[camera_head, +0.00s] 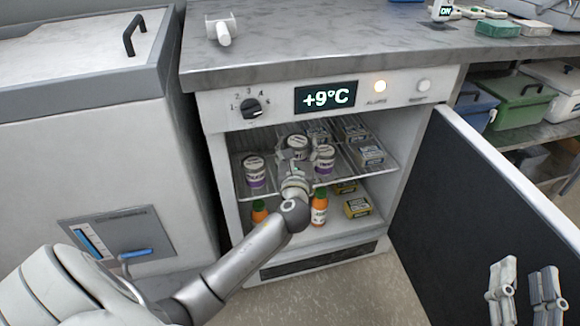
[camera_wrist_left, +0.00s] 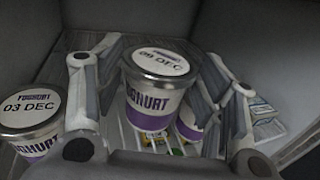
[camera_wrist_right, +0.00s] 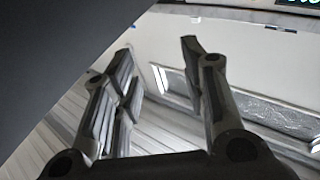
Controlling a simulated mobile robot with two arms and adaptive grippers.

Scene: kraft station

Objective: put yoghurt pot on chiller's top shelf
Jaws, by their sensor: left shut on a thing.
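In the head view this pot (camera_head: 298,143) is inside the chiller (camera_head: 219,150) at the top shelf (camera_head: 242,192), my left gripper (camera_head: 297,166) reaching in from the front. I cannot tell if its base touches the shelf. A second pot (camera_head: 254,172) stands on the shelf to the left, and a third (camera_head: 324,157) to the right. My right gripper (camera_head: 526,278) is open and empty, outside near the door.
The chiller door (camera_head: 480,215) stands wide open to the right. Small boxes (camera_head: 368,152) fill the shelf's right side. Orange bottles (camera_head: 319,207) and a yellow box (camera_head: 357,207) stand below. The display reads +9°C, with a lit lamp (camera_head: 380,86).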

